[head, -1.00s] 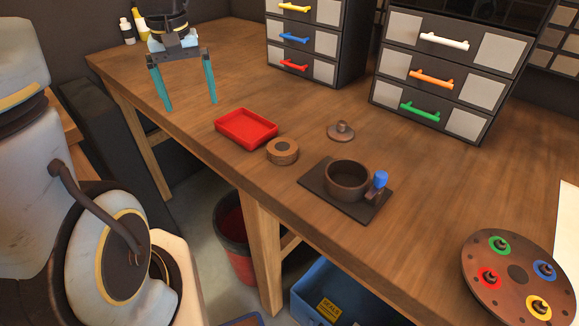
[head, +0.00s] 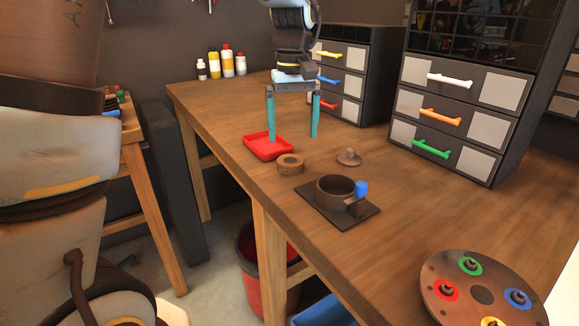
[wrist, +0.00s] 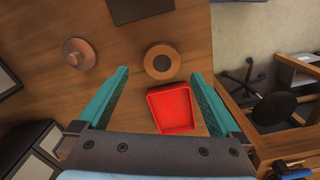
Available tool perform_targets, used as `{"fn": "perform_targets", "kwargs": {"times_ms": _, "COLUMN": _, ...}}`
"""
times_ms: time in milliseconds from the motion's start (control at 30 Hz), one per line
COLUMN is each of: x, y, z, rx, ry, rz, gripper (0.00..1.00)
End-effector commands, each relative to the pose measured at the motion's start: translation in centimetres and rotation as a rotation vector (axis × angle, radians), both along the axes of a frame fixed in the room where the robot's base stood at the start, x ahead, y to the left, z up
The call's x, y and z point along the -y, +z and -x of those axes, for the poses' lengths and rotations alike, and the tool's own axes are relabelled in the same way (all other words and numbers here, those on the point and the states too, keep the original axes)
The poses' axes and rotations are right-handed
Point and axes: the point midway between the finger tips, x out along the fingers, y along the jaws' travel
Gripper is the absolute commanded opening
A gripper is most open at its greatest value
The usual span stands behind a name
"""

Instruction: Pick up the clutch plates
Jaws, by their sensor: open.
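The clutch plates (head: 291,164) appear to be the short brown ring-shaped stack with a dark centre hole, lying flat on the wooden bench just right of the red tray (head: 268,147). The stack also shows in the wrist view (wrist: 162,62), between and slightly beyond my fingertips. My gripper (head: 293,138) is open and empty, with teal fingers pointing down. It hangs above the bench near the tray and behind the stack, touching neither as far as I can see. In the wrist view the tray (wrist: 171,110) lies between my fingers (wrist: 160,73).
A brown cup with a blue-topped part (head: 336,191) stands on a dark plate. A knobbed brown lid (head: 349,157) lies behind the stack. Drawer cabinets (head: 445,125) stand at the back. A round disc with coloured rings (head: 482,296) is at front right. Bare bench lies between.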

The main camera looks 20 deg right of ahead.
Motion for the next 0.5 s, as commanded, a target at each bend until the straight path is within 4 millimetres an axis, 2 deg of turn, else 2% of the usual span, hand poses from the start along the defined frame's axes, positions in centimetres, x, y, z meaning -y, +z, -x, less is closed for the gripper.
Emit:
{"fn": "perform_targets", "kwargs": {"times_ms": 100, "x": -0.1, "y": -1.4, "z": 0.0, "rx": -0.002, "ry": 0.0, "rz": -0.002, "gripper": 1.0}}
{"fn": "perform_targets", "kwargs": {"times_ms": 300, "x": -0.2, "y": -2.7, "z": -0.1, "rx": -0.002, "ry": 0.0, "rz": -0.001, "gripper": 1.0}}
{"fn": "perform_targets", "kwargs": {"times_ms": 500, "x": -0.5, "y": -5.7, "z": -0.3, "rx": -0.003, "ry": 0.001, "rz": -0.002, "gripper": 1.0}}
